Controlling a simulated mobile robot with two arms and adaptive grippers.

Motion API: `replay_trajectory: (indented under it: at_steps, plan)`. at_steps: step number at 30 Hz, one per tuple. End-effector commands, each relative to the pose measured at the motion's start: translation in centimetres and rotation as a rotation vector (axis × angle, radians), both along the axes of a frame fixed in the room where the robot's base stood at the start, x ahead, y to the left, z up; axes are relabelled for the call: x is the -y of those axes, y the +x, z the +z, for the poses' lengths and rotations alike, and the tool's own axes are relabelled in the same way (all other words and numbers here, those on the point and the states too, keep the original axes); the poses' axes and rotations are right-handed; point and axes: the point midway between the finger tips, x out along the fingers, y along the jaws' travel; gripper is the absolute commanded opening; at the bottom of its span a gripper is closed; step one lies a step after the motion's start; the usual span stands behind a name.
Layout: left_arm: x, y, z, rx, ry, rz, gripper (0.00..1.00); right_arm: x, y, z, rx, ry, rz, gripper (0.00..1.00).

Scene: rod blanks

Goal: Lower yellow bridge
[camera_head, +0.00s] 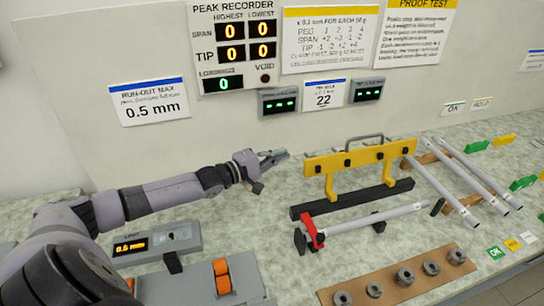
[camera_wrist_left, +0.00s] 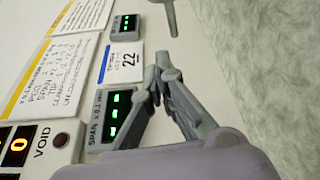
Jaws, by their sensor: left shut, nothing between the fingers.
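The yellow bridge (camera_head: 345,160) stands upright on two yellow legs over a dark bar (camera_head: 320,203) on the bench, with a grey handle (camera_head: 365,140) on top and dark knobs along its face. My left gripper (camera_head: 283,154) is shut and empty, to the left of the bridge and apart from it. It also shows shut in the left wrist view (camera_wrist_left: 163,62). A pale rod (camera_head: 370,219) lies in front of the bridge, its left end at a red clamp (camera_head: 312,232). My right gripper is not in view.
Several loose rods (camera_head: 470,175) lie on a wooden rack at right. A brown board (camera_head: 335,290) with several metal weights is in front. Wall displays (camera_head: 278,102) are behind the gripper.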

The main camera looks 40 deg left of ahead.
Motion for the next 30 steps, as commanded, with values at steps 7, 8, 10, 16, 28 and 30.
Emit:
replay_trajectory:
  at_steps: [7,8,10,16,28,30]
  plan:
    - [1.1,3.1,0.1,0.003,0.000,-0.001,0.00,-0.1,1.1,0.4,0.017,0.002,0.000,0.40]
    - [1.2,3.4,0.0,0.003,0.001,0.000,0.00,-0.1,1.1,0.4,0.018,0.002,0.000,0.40]
    - [1.4,4.2,-0.1,0.002,0.000,0.000,0.00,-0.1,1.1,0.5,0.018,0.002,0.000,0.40]
    - [2.6,4.9,0.0,-0.003,-0.002,-0.003,0.00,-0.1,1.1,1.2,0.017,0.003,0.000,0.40]
    - [4.9,3.0,0.4,-0.001,-0.001,-0.002,0.00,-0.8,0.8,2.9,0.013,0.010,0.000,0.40]
    - [4.9,2.9,0.4,0.000,0.001,-0.001,0.00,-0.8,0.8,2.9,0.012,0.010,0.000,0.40]
